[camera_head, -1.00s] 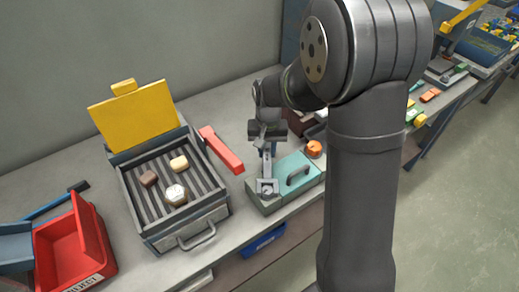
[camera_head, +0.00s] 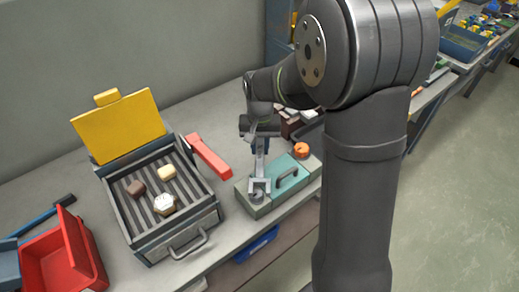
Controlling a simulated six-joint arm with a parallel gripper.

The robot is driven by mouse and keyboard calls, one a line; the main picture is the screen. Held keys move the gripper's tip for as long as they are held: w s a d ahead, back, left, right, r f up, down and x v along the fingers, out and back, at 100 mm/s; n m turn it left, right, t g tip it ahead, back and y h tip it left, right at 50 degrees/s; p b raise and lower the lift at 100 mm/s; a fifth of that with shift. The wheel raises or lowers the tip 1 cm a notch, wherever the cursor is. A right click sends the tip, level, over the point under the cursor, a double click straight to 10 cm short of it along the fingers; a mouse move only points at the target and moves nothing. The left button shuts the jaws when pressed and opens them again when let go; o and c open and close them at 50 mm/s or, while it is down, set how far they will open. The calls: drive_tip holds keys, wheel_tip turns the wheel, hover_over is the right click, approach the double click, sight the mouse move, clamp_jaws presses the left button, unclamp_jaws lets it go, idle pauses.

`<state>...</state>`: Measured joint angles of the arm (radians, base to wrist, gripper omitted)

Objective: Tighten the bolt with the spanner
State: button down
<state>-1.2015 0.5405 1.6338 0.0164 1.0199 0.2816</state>
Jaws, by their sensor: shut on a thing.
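My gripper (camera_head: 260,138) is shut on a grey metal spanner (camera_head: 260,166) that hangs down from it, open-ended head lowest. The spanner's head is at the left end of a grey-green box with a teal top panel (camera_head: 291,175) and a dark handle. A round grey bolt head (camera_head: 257,197) shows at the spanner's open jaws. I cannot tell whether the jaws are fully seated around it or just above it. The gripper's fingers are small and partly hidden by the wrist.
Left of the box stands a grill tray (camera_head: 187,237) with several lumps on it and a raised yellow lid (camera_head: 118,125). A red bar (camera_head: 209,157) lies between tray and box. An orange knob (camera_head: 301,150) is at the box's right end. A red bin (camera_head: 62,262) is at front left.

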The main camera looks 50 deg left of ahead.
drive_tip(key=shift+r, duration=1.4)
